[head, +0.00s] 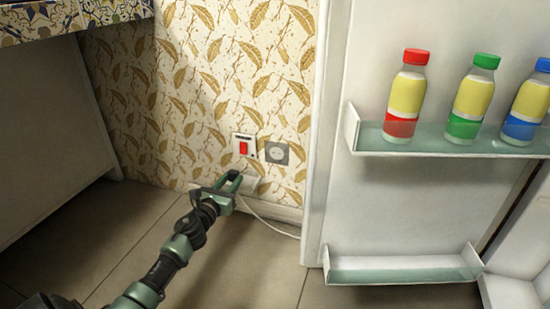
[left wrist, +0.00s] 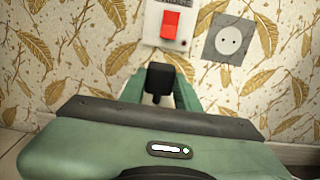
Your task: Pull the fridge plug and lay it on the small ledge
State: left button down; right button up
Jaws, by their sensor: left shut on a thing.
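My left gripper (head: 232,180) is low in front of the papered wall, below the red switch. In the left wrist view it is shut on a small dark thing, which I take to be the plug (left wrist: 159,78). The fingers hide part of it. The grey wall socket (head: 275,153) is empty; its bare round face also shows in the left wrist view (left wrist: 229,41). The small white ledge (head: 251,184) sticks out from the wall under the switch, just behind my gripper. Whether the plug touches the ledge I cannot tell. My right gripper is out of view.
The red switch (head: 243,148) sits on a white plate left of the socket. A pale cord (head: 265,222) runs along the wall's foot toward the open fridge door (head: 420,210) on the right. Several bottles stand on the door shelf (head: 450,146). The floor at left is clear.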

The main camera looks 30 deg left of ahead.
pick_arm(q)
jog(key=shift+f+b+x, duration=0.2)
jog(key=shift+b+x, duration=0.3)
jog(key=shift+x, duration=0.6)
jog(key=shift+f+b+x, duration=0.2)
jog(key=shift+b+x, duration=0.3)
jog(key=shift+x, duration=0.55)
jog(key=shift+f, duration=0.1)
jog(key=shift+f+b, duration=0.65)
jog(key=shift+b, duration=0.15)
jog(key=shift+s+f, duration=0.1)
jog(key=shift+f, duration=0.1)
jog(key=c, duration=0.9)
grip_release()
jog(key=shift+f, duration=0.2)
jog(key=shift+c, duration=0.2)
jog(key=shift+r, duration=0.2)
jog(key=shift+r, duration=0.1)
